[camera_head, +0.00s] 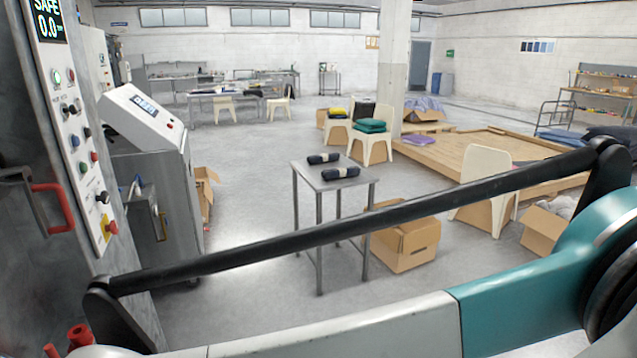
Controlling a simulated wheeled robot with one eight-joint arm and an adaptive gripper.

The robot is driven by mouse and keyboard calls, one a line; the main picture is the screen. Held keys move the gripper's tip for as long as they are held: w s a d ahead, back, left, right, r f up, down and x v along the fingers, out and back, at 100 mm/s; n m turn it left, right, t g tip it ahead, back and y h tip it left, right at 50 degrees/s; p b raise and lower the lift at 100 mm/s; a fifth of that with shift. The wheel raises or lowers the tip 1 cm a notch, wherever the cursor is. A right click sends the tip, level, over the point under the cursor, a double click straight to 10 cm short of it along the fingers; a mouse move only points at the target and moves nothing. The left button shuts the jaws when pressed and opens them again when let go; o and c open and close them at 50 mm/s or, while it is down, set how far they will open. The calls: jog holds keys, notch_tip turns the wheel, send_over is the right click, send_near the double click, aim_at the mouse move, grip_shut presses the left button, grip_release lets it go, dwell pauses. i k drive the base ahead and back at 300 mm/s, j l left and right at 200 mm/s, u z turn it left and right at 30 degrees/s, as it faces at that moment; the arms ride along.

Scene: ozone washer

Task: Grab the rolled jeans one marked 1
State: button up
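Two dark navy rolled bundles with pale bands around them lie on a small grey metal table (313,178). The farther rolled jeans (318,159) lie near the table's back edge. The nearer rolled jeans (335,174) lie close in front of them, slightly to the right. The bands are too small to read any number, so I cannot tell which one is marked 1. My arm crosses the foreground below and in front of the table. My gripper is not in view.
A grey machine with a control panel (75,140) and red handle stands close at left. A cardboard box (408,246) sits on the floor right of the table. Chairs, one with green folded cloth (370,126), stand behind. Open floor lies left of the table.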

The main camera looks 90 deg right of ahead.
aim_at(340, 173)
jog(key=z, duration=3.3)
jog(key=i+l+u, duration=0.15)
jog(key=i+l, duration=0.25)
jog(key=i, duration=0.25)
jog(key=i+l+u, duration=0.2)
jog(key=i+l, duration=0.3)
jog(key=i+l+u, duration=0.15)
jog(key=i+l, duration=0.4)
jog(key=i+l+u, duration=0.2)
jog(key=i+l, duration=0.45)
jog(key=i+l+u, duration=0.15)
jog(key=i+l, duration=0.35)
jog(key=l, duration=0.25)
jog(key=i, duration=0.15)
